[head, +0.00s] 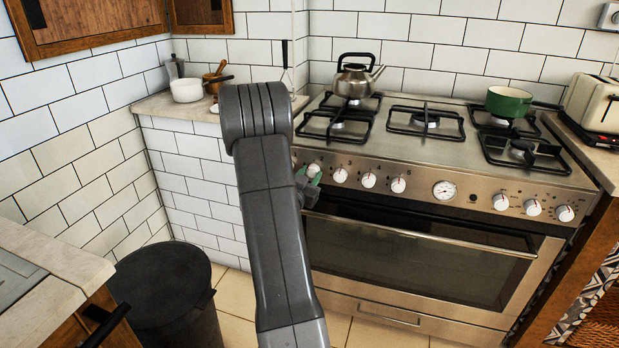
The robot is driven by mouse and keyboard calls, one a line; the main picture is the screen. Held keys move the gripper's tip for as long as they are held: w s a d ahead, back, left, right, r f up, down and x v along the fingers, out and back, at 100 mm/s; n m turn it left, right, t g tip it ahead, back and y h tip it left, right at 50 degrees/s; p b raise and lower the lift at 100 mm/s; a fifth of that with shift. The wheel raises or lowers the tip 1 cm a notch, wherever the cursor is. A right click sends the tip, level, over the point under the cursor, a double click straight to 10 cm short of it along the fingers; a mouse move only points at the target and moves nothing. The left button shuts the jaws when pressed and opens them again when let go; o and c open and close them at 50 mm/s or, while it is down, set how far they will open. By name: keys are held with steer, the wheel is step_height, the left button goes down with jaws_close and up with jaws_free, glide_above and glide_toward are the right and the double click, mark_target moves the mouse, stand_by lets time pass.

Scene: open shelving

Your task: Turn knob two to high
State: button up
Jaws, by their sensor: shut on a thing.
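The stove's front panel (420,190) carries a row of white round knobs. My gripper (312,178), with green fingertips, is at the left end of this row, partly hidden behind my arm. It is shut on the leftmost visible knob (313,169). The second visible knob from the left (340,175) is just to the right of my gripper, apart from it. The third (368,180) is further right. The knobs' exact pointer positions are too small to read.
A kettle (354,80) stands on the back left burner and a green pot (508,102) on the back right. An oven handle (425,236) runs below the knobs. A black bin (165,290) stands on the floor at left. A toaster (594,104) is at right.

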steer(key=n, duration=0.5)
steer(key=shift+t+y, duration=0.3)
steer(key=shift+n, duration=0.5)
steer(key=o, duration=1)
steer(key=v, duration=1.3)
steer(key=shift+s, duration=0.4)
steer(key=shift+f, duration=0.1)
